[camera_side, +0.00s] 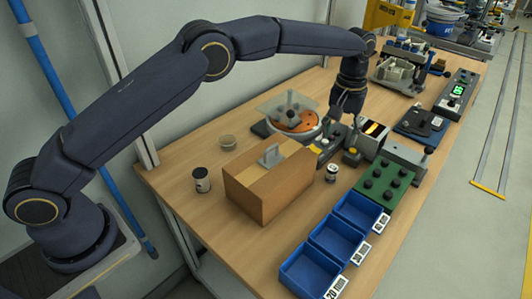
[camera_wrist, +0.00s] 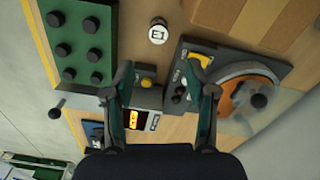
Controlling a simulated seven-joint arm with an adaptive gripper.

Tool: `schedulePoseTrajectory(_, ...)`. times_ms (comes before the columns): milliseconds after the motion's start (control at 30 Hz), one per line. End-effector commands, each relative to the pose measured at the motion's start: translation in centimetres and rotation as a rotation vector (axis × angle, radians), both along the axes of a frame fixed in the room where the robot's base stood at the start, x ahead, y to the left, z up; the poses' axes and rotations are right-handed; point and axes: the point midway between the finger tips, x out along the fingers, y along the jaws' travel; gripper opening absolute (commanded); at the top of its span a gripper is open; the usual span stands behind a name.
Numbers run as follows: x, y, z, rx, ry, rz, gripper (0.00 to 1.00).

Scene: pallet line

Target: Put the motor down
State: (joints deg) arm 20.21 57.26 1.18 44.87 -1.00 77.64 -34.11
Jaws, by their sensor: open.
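My gripper (camera_side: 342,114) is open, pointing down over the fixtures in the middle of the bench. In the wrist view the two fingers of my gripper (camera_wrist: 163,78) stand wide apart with nothing held between them. A small upright cylinder with a light top and dark band (camera_side: 331,173), possibly the motor, stands on the wood right of the cardboard box; it also shows in the wrist view (camera_wrist: 158,31), beyond the fingertips and apart from them. A similar dark can with a pale label (camera_side: 202,180) stands left of the box. I cannot tell for certain which is the motor.
A cardboard box (camera_side: 235,181), a round orange-dish machine (camera_side: 307,131) with a clear cover, and a green plate with several dark knobs (camera_side: 364,195) crowd my gripper's surroundings. Blue bins (camera_side: 290,274) line the front edge. Bare wood (camera_side: 175,158) shows at the left.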

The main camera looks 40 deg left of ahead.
Motion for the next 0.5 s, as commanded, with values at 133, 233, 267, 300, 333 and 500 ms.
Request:
schedulePoseTrajectory(133, -1.1, 2.6, 5.3, -0.017, -0.05, -0.015, 0.56)
schedulePoseTrajectory(233, -3.6, 5.6, 10.1, -0.029, -0.103, -0.041, 0.56)
schedulePoseTrajectory(267, -4.7, 6.6, 11.5, -0.032, -0.121, -0.05, 0.56)
schedulePoseTrajectory(300, -6.2, 7.9, 13.2, -0.034, -0.145, -0.063, 0.56)
schedulePoseTrajectory(333, -7.4, 8.9, 14.4, -0.036, -0.165, -0.072, 0.56)
schedulePoseTrajectory(500, -15.7, 13.7, 18.6, -0.029, -0.269, -0.127, 0.56)
